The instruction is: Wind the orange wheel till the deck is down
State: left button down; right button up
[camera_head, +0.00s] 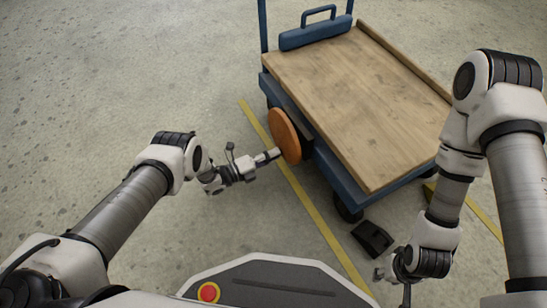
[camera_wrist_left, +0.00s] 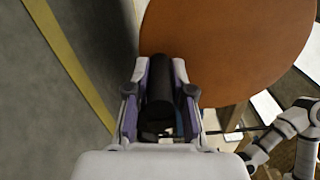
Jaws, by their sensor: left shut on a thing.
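The orange wheel (camera_head: 284,135) stands upright on the left side of a blue cart, a flat round disc. It fills the upper right of the left wrist view (camera_wrist_left: 230,45). A dark cylindrical handle (camera_wrist_left: 159,78) sits at the wheel's lower left edge in that view. My left gripper (camera_head: 268,157) is shut on this handle, with a finger on each side of it. The wooden deck (camera_head: 350,95) lies flat on the blue frame; its height is hard to judge. My right gripper (camera_head: 392,277) hangs low at the right, away from the wheel; its fingers are too small to read.
A blue push frame with a blue box (camera_head: 316,32) is at the cart's far end. A black wedge-like block (camera_head: 372,239) lies on the floor by the near caster. Yellow floor lines (camera_head: 310,207) run beside the cart. The floor to the left is clear.

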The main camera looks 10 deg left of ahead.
pick_arm(q)
jog(key=shift+w+a+r, duration=0.1)
jog(key=shift+w+a, duration=0.1)
jog(key=shift+w, duration=0.1)
jog(key=c, duration=1)
grip_release()
jog(key=shift+s, duration=0.15)
jog(key=v, duration=1.1)
jog(key=shift+s+a, duration=0.2)
jog(key=shift+a, duration=0.15)
